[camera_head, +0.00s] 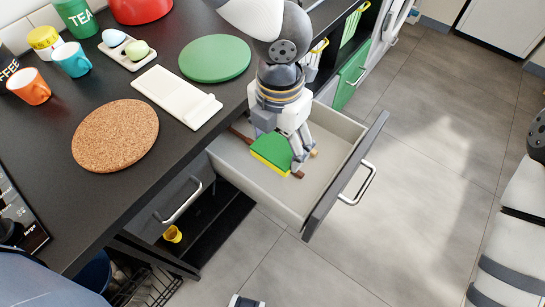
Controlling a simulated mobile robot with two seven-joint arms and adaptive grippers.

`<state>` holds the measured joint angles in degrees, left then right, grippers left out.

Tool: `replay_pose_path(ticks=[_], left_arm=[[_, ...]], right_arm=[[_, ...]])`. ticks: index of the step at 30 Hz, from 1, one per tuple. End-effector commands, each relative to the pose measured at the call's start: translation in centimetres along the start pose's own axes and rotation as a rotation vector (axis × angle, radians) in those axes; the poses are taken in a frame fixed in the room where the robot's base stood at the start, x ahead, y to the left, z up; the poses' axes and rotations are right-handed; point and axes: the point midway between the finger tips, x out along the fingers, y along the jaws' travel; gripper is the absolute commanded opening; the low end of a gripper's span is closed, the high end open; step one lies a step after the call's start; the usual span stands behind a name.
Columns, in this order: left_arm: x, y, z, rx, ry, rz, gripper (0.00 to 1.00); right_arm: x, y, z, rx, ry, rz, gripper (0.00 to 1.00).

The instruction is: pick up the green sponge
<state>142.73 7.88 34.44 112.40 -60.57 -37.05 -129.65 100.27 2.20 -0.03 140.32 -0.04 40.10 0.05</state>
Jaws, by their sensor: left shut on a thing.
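The green sponge (271,152), with a yellow lower layer, is in the open drawer (334,157). My left gripper (292,146) reaches down into the drawer and is shut on the sponge. The gripper hides part of the sponge, and I cannot tell whether the sponge touches the drawer floor.
Brown wooden pieces show around the sponge, partly hidden. The drawer front has a metal handle (358,185). The dark counter (120,195) holds a cork mat (115,136), a green round board (215,58), a white tray (177,97) and cups. Open floor lies right.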

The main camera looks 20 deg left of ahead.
Motion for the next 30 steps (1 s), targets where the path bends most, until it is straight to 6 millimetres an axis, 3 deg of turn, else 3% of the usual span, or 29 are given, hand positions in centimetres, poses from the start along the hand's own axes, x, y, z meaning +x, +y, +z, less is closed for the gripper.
replay_pose_path(ticks=[1,3,12,18,24,30], left_arm=[[1.2,0.0,0.8,-0.004,0.017,-0.007,0.53],[1.4,0.0,2.3,-0.003,0.018,-0.008,0.53],[1.9,0.5,11.5,-0.004,0.020,-0.009,0.53],[1.5,0.7,15.8,-0.001,0.018,-0.006,0.53],[1.1,0.8,17.4,0.001,0.014,-0.005,0.53],[0.9,0.9,17.5,0.000,0.013,-0.004,0.53]], right_arm=[[1.0,0.0,0.6,0.000,-0.029,0.001,0.40],[1.7,0.1,0.9,0.000,-0.046,0.002,0.40],[5.5,0.2,2.7,-0.003,-0.136,0.007,0.40],[7.1,0.2,3.3,-0.005,-0.168,0.009,0.40],[7.6,0.2,3.5,-0.005,-0.177,0.009,0.40],[7.5,0.2,3.5,-0.006,-0.176,0.009,0.40]])
